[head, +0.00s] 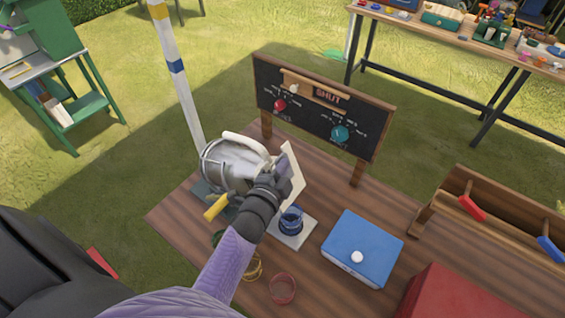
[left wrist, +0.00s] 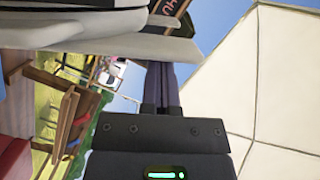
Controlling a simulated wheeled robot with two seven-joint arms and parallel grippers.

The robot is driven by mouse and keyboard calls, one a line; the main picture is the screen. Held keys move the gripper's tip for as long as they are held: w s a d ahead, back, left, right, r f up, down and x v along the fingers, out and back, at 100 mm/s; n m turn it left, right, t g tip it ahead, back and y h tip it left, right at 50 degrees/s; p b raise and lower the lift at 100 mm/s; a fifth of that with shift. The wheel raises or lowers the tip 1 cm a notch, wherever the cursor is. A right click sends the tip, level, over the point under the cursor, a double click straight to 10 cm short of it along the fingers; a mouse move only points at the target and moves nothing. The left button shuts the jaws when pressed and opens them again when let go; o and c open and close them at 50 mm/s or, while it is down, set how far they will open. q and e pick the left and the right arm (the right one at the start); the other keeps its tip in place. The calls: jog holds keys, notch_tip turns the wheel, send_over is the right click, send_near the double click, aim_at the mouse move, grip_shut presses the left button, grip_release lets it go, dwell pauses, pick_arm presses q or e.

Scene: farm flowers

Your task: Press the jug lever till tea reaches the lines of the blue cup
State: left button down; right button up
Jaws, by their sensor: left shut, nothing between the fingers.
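A silver jug (head: 232,163) with a white top handle stands on the wooden table, partly hidden by my left arm. A yellow handle (head: 216,207) sticks out at its lower left. The blue cup (head: 291,219) stands on a pale square pad (head: 303,232) just right of my left wrist. Its lines and tea level are too small to make out. My left gripper (head: 272,171) is shut and empty beside the jug; its closed fingers (left wrist: 161,85) show in the left wrist view. The jug's lever is hidden or cannot be told apart. My right gripper is not in view.
A blue box (head: 362,247) with a white knob sits right of the cup, a red box (head: 455,294) nearer. A red glass (head: 283,288) and a yellow one (head: 252,268) stand in front. A chalkboard reading SHUT (head: 322,112) stands behind. A wooden rack (head: 497,216) is at right.

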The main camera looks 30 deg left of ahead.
pick_arm(q)
jog(key=shift+w+d, duration=0.15)
jog(key=shift+d, duration=0.1)
jog(key=shift+a+r+n+p, duration=0.3)
jog(key=shift+a+n+p, duration=0.45)
jog(key=shift+p, duration=0.3)
jog(key=shift+w+a+f+n+h, duration=0.1)
jog(key=shift+a+f+n+h, duration=0.15)
jog(key=shift+f+h, duration=0.1)
jog(key=shift+b, duration=0.3)
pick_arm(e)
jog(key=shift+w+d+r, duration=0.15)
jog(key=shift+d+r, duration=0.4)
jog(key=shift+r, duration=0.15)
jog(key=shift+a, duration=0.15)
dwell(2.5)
